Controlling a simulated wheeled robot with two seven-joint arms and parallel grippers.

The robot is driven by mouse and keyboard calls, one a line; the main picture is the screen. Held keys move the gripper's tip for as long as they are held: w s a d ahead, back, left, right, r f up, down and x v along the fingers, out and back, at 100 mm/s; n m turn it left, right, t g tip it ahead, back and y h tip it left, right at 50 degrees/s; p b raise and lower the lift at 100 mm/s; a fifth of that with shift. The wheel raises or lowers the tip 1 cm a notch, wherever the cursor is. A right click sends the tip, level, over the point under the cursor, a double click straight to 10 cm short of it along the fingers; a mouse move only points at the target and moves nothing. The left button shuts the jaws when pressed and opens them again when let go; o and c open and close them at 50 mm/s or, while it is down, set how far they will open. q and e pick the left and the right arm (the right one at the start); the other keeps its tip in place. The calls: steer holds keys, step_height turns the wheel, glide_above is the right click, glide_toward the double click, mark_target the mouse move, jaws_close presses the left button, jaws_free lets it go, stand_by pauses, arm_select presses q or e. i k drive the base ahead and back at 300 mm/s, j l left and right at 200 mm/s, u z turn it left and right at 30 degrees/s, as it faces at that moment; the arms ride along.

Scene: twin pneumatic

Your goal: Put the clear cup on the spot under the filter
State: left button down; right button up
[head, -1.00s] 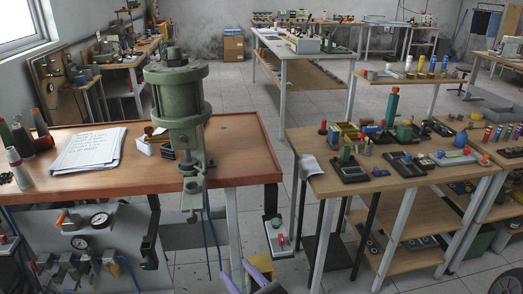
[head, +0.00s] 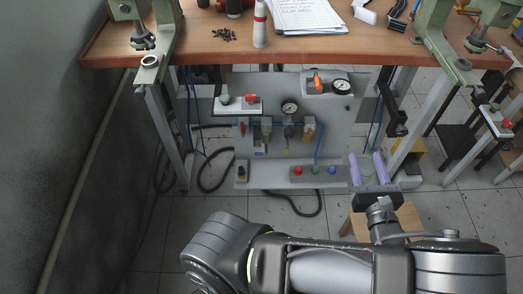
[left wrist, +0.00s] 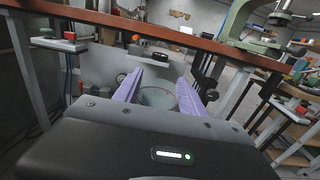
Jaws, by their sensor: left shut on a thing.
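My left gripper (head: 367,162) has purple fingers and is in front of the lower right of the grey panel (head: 355,105). It is shut on the clear cup, a pale see-through shape between the fingers in the left wrist view (left wrist: 158,97). In the head view the cup is too faint to outline well. Small filter-like units (head: 287,130) hang in a row on the panel, joined by blue tube; I cannot tell which is the filter. Below them is a grey ledge (head: 265,174). My right gripper is not in view.
The wooden bench top (head: 185,45) overhangs the panel, with green presses (head: 440,45) at both ends. A wooden stool (head: 408,214) stands below my left gripper.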

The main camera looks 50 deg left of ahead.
mark_target(266, 166)
steer(key=k+j, duration=0.15)
steer(key=j, duration=0.2)
steer(key=k+j+z, duration=0.1)
steer(key=j, duration=0.25)
steer(key=k+j, duration=0.25)
steer(key=j+z, duration=0.05)
steer(key=j, duration=0.05)
